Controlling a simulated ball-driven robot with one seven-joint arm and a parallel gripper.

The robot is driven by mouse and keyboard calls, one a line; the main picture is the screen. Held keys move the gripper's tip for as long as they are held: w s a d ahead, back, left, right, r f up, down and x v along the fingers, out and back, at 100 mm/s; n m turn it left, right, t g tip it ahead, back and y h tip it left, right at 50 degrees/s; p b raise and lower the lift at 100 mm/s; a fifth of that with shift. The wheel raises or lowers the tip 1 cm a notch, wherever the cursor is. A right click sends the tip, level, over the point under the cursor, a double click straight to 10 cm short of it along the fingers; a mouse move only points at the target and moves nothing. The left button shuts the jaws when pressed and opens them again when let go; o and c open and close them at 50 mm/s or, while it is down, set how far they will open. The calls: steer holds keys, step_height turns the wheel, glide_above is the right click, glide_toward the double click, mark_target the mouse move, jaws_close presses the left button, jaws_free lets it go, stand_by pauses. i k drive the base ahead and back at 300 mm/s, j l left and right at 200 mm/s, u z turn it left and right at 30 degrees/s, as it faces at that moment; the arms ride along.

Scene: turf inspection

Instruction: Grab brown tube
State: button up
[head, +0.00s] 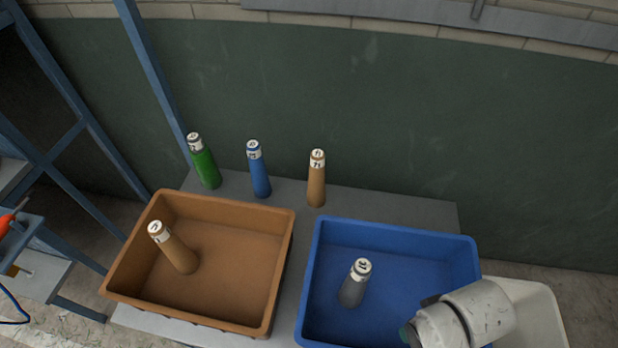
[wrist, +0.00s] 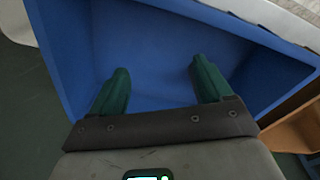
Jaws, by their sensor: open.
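Two brown tubes with white labelled tops show in the head view. One brown tube (head: 317,180) stands upright on the grey table behind the bins. The other brown tube (head: 175,250) stands in the brown bin, towards its left side. My gripper (wrist: 160,82) shows in the wrist view with its two green fingers spread apart and nothing between them. It is over the blue bin (wrist: 150,20), at the bin's right side in the head view, apart from both brown tubes. In the head view my arm covers the bin's near right corner, and the fingers are mostly hidden.
A grey tube (head: 355,284) stands in the blue bin (head: 470,250). A green tube (head: 204,162) and a blue tube (head: 259,170) stand on the table (head: 420,208) left of the rear brown tube. The brown bin (head: 283,250) is beside the blue bin. A dark green wall rises behind.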

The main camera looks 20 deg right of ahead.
mark_target(315, 195)
steer(key=i+j+u, duration=0.1)
steer(key=j, duration=1.05)
steer(key=i+j+u, duration=0.1)
steer(key=i+j, duration=0.3)
steer(key=i+l, duration=0.25)
steer(key=i, duration=0.05)
